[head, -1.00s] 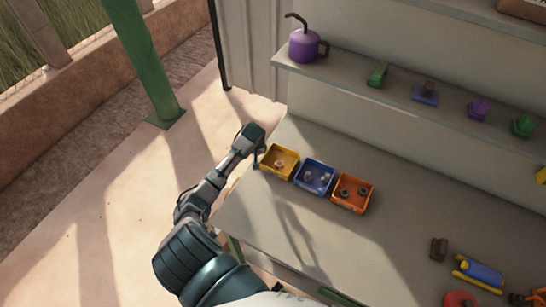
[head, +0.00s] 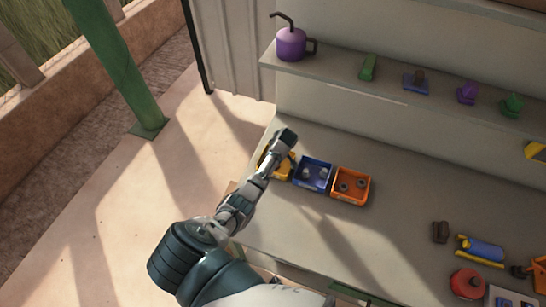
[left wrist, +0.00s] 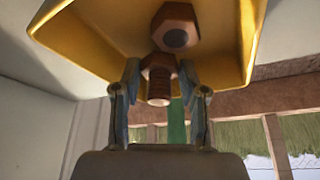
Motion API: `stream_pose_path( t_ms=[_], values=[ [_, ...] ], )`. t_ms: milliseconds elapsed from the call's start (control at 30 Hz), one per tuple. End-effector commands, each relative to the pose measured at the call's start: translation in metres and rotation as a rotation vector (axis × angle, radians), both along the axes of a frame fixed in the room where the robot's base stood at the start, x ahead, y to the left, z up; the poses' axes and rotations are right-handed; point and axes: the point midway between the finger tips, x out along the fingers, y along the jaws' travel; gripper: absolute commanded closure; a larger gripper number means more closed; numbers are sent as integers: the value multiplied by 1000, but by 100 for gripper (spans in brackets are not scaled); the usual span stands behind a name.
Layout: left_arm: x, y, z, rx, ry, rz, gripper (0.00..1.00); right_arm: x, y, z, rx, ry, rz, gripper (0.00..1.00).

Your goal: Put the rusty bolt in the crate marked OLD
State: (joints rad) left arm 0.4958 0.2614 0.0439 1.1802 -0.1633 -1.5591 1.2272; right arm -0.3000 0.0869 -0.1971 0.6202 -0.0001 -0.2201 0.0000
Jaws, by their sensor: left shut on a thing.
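My left gripper (head: 281,143) is over the yellow crate (head: 283,174) and hides much of it in the head view. In the left wrist view, the gripper (left wrist: 160,78) is shut on a rusty brown bolt (left wrist: 158,88), with its thread showing between the fingers. The yellow crate (left wrist: 90,45) fills the top of that view, and another brown hex-headed piece (left wrist: 177,25) shows against it. The blue crate (head: 309,187) and the orange crate (head: 350,199) stand to the right, each holding small round pieces. No OLD marking is readable. My right gripper is not in view.
A shelf (head: 340,82) behind holds a purple oil can (head: 291,44) and several small green, blue and purple items. A brown block (head: 440,232), a blue roll (head: 483,249) and a red round item (head: 467,284) lie at the bench's right. The middle of the bench is clear.

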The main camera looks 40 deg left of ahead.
Motion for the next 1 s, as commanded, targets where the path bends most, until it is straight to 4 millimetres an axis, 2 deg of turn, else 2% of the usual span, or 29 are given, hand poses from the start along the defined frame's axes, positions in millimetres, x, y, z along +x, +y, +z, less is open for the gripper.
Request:
stream_pose_path(
  t_ms=[100, 300, 333, 367, 567, 767, 867, 1000],
  values=[
    [0, 1, -13, 0, 0, 1, 96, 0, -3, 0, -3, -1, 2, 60],
    [0, 0, -14, 1, -1, 1, 96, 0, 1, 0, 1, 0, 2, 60],
    [0, 0, -14, 1, -1, 0, 56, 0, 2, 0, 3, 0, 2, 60],
    [0, 0, -14, 1, -1, 0, 48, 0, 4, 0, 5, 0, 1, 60],
    [0, -1, -14, 2, -1, 0, 47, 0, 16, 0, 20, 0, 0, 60],
    [1, -3, -9, 1, -3, -1, 47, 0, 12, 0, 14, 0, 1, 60],
    [0, -7, 3, 0, -6, -1, 47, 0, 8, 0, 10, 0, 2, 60],
    [-2, -19, 31, 1, -8, -2, 47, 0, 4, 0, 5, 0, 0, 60]
  ],
)
